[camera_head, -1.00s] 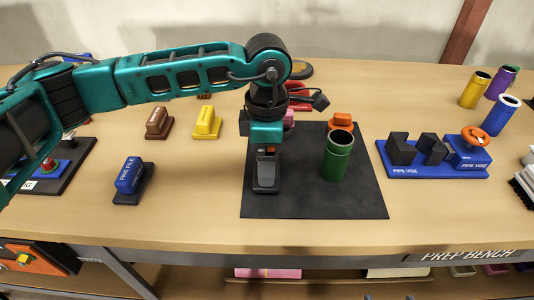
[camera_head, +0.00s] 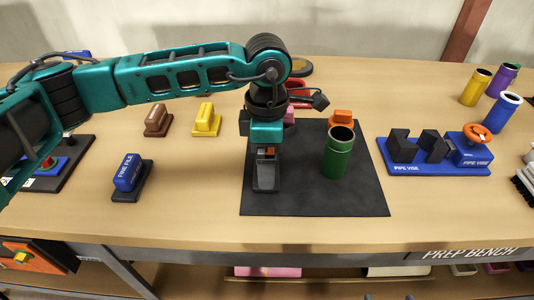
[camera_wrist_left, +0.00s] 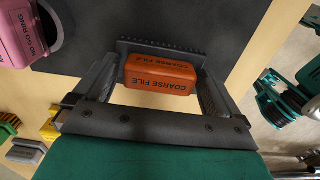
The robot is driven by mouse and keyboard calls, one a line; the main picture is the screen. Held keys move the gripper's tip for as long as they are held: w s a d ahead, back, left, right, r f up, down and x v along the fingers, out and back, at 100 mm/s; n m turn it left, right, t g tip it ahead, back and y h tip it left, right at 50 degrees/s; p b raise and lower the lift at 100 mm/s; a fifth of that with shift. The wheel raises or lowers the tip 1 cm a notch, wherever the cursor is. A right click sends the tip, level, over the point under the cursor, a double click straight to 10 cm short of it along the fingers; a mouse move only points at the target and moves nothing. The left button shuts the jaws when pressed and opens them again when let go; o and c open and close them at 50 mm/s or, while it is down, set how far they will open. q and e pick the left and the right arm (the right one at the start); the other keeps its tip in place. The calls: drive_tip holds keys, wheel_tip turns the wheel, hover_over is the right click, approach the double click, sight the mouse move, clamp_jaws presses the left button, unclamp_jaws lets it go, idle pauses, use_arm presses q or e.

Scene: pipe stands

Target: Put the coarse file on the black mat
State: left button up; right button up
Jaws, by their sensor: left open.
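The coarse file (camera_wrist_left: 161,75), an orange block with its name on it and a dark toothed base, is on the black mat (camera_wrist_left: 215,20) in the left wrist view. My left gripper (camera_wrist_left: 152,88) is open, with one finger on each side of the orange block and gaps beside it. In the head view, my left gripper (camera_head: 265,175) is low over the left part of the black mat (camera_head: 300,200). It mostly hides the file there; only a little orange shows between the fingers. My right gripper is not in view.
A green pipe (camera_head: 338,155) stands on the mat to the right of my gripper, with an orange object (camera_head: 342,118) behind it. A blue pipe vise (camera_head: 435,158) is right of the mat. The blue fine file (camera_head: 128,175) is to the left, with clear bench between.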

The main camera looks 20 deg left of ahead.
use_arm(q)
drive_tip(key=shift+r, duration=3.8)
